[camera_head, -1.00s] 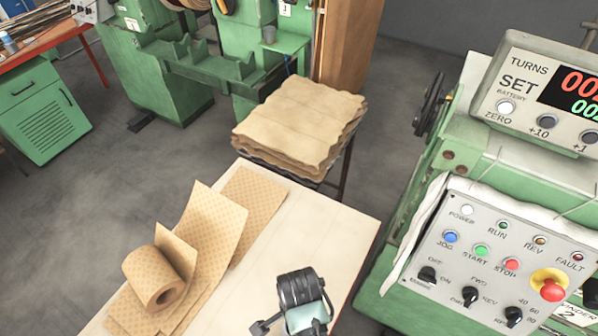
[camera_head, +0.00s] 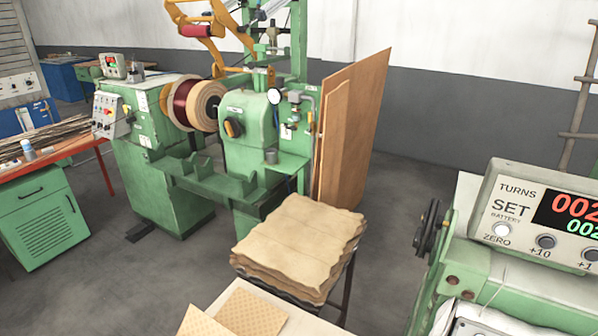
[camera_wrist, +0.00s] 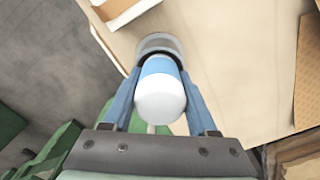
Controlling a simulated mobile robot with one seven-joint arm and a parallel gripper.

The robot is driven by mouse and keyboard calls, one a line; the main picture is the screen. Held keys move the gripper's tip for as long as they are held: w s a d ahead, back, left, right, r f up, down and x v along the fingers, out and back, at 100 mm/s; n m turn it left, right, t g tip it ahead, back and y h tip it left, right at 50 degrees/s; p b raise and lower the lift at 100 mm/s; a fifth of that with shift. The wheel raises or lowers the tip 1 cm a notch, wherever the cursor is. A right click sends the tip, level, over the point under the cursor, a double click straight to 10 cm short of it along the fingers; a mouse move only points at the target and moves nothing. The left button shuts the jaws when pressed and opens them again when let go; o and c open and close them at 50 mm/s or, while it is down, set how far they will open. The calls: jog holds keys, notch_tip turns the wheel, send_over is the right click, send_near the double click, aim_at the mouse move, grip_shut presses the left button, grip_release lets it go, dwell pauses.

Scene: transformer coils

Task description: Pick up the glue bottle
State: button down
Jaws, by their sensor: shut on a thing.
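The glue bottle (camera_wrist: 157,92), white with a blue band, is between the fingers of my gripper (camera_wrist: 160,72) in the wrist view. The gripper is shut on it, with one grey-blue finger on each side. The bottle's white rounded end faces the camera. Its far end is partly hidden by the band and a grey rounded part beyond. My gripper is not in the head view.
The pale tabletop (camera_wrist: 245,75) lies below the gripper, with tan patterned sheet (camera_wrist: 308,85) at right. In the head view, brown sheets (camera_head: 298,240) are stacked beyond the table. A green winding machine (camera_head: 250,150) stands behind; a control console (camera_head: 535,215) is at right.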

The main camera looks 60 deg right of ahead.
notch_tip(320, 180, up, 10)
notch_tip(320, 180, up, 8)
jog(key=p, duration=0.8)
jog(key=shift+f+p, duration=0.25)
jog(key=shift+p, duration=0.15)
